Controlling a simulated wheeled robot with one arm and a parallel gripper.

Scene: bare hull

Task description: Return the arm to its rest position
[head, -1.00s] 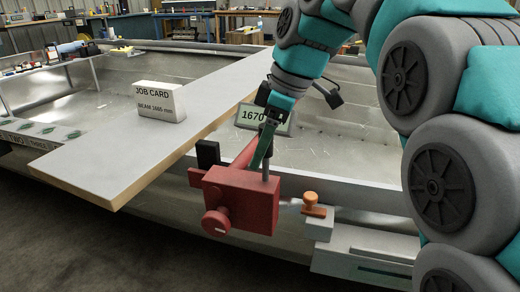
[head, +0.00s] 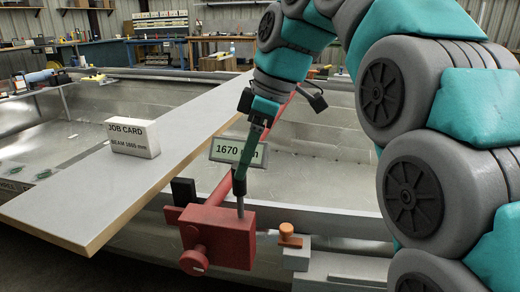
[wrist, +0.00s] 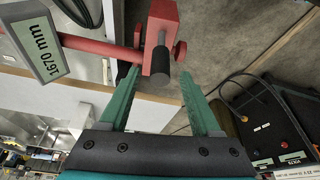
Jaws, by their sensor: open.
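My arm reaches down from the upper right in the head view. My gripper (head: 240,176) is close above the black-handled upright post (head: 240,200) of a red clamp-like block (head: 222,236). In the wrist view the two green fingers of my gripper (wrist: 160,85) are spread apart. The black handle end (wrist: 160,58) shows between and just beyond their tips, and I see nothing held. Whether a finger touches the handle I cannot tell. A red bar runs from the block behind my gripper, and a display (head: 240,151) reading 1670 mm is partly covered by it.
A pale board (head: 80,205) lies across the metal hull (head: 330,130), with a job card block (head: 134,138) on it. An orange knob (head: 290,235) on a grey block stands right of the red block. Workbenches (head: 215,45) stand far behind.

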